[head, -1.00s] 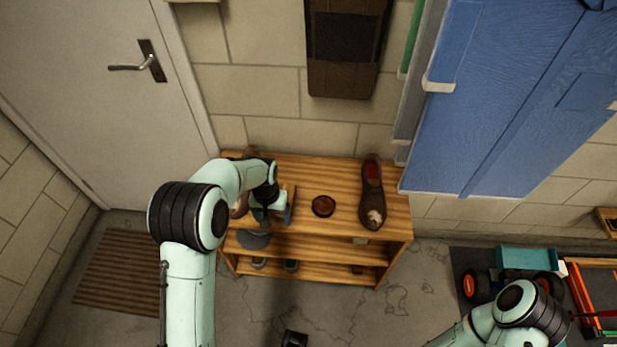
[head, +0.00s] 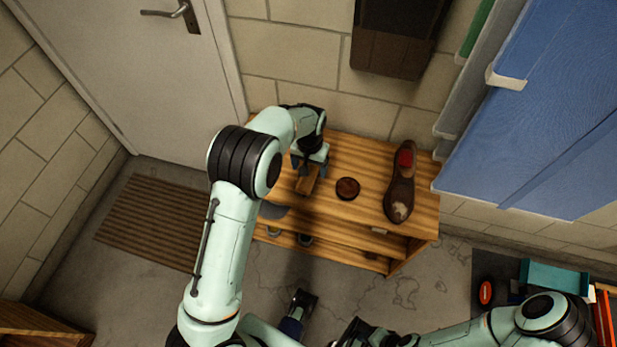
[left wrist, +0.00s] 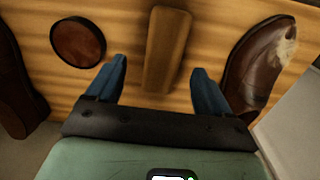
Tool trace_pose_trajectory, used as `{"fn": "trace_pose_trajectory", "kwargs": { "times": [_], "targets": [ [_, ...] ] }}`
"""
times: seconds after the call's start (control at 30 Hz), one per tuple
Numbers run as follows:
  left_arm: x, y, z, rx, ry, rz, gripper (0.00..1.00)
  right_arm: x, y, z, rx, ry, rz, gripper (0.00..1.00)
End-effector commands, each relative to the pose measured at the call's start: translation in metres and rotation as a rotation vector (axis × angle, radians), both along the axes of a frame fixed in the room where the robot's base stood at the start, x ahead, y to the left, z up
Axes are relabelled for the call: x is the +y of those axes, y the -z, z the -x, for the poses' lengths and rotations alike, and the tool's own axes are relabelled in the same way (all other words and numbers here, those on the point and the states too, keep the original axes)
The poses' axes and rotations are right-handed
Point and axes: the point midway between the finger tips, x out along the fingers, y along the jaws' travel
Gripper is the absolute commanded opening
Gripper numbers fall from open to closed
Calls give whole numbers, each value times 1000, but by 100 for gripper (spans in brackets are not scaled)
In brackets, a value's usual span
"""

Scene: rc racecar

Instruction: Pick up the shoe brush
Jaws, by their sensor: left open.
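The shoe brush (head: 307,182) is a small brown wooden block lying on the left part of the wooden rack's top. It also shows in the left wrist view (left wrist: 167,48), lying lengthwise ahead of the fingers. My left gripper (head: 310,168) is above the rack top at the brush. In the left wrist view, the open blue fingers of the gripper (left wrist: 158,84) are spread to either side of the brush's near end, with gaps on both sides. My right arm (head: 470,332) is low at the bottom right; its jaw state is unclear.
A round brown tin (head: 347,188) and a brown shoe with a pale scuffed toe (head: 400,190) lie right of the brush on the wooden rack (head: 352,212). Another brown shoe (left wrist: 258,62) is close to one finger in the left wrist view. The wall stands behind.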

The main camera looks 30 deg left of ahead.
Motion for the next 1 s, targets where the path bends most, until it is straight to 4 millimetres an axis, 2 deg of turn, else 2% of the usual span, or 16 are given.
{"fn": "trace_pose_trajectory", "kwargs": {
  "times": [0.33, 0.6, 0.77, 0.8, 1.0],
  "targets": [
    [5, 47, 1, 4, -1, 0, 81, 0, 6, -2, -8, 2, 1, 43],
    [5, 50, 0, 1, 0, 0, 81, 0, 6, -3, -10, 2, 1, 43],
    [5, 50, 0, 1, 0, 0, 29, 0, 6, -3, -10, 2, 1, 43],
    [5, 50, 0, 1, 0, 0, 24, 0, 6, -3, -10, 2, 1, 43],
    [5, 50, 0, 1, 0, 0, 23, 0, 6, -3, -10, 2, 2, 43]
  ]
}}
